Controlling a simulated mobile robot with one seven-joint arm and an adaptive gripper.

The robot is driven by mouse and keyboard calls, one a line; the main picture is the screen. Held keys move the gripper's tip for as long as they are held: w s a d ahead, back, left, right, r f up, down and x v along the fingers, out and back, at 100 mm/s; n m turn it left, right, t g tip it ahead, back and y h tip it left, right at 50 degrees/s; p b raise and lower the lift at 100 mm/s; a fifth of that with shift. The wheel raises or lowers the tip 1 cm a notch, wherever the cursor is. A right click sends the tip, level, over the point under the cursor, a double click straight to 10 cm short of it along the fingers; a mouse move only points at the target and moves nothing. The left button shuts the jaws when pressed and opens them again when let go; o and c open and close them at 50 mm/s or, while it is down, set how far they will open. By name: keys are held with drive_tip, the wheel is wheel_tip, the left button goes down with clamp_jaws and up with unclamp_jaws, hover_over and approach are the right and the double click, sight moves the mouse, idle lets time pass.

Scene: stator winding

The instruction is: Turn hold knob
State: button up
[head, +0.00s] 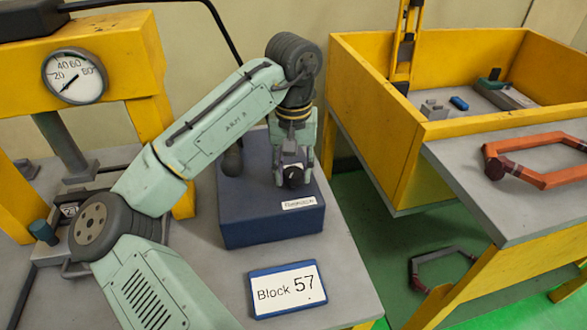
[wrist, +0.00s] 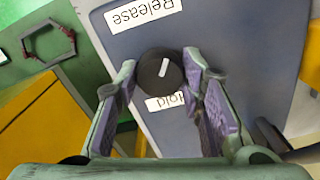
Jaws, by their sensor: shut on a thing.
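A round black knob (head: 293,177) sits on top of a dark blue box (head: 262,232) on the grey bench. In the wrist view the knob (wrist: 151,77) has a white pointer line, slightly tilted, running roughly between a "Release" label (wrist: 145,12) and a partly hidden "Hold" label (wrist: 163,103). My gripper (head: 292,182) points down over the box with one finger on each side of the knob. In the wrist view my gripper (wrist: 160,68) is shut on the knob, with purple pads on its fingers.
A "Block 57" sign (head: 287,290) lies in front of the box. A yellow press frame with a round gauge (head: 75,76) stands at left. A yellow-walled bin (head: 430,155) and a bench with an orange frame-shaped part (head: 535,180) are at right. Green floor shows between.

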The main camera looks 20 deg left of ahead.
sight(293, 172)
drive_tip(key=n, duration=0.6)
drive_tip(key=shift+n, duration=0.4)
idle(0.3)
drive_tip(key=o, duration=1.2)
drive_tip(key=shift+c, duration=0.2)
wheel_tip(293, 172, up, 12)
